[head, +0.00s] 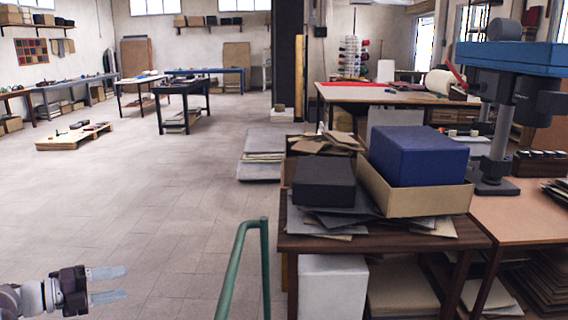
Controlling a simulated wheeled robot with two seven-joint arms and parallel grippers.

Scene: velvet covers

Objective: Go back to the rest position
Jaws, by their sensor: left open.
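My left gripper (108,284) is at the lower left of the head view, low over the floor. Its two pale fingers point right and stand apart with nothing between them. It touches nothing that I can see. My right gripper is not in view.
A green rail (232,270) stands in front, right of my left gripper. A brown table (472,238) holds a black box (324,183), a cardboard box (415,199) and a blue box (420,154). A drill press (496,150) stands at right.

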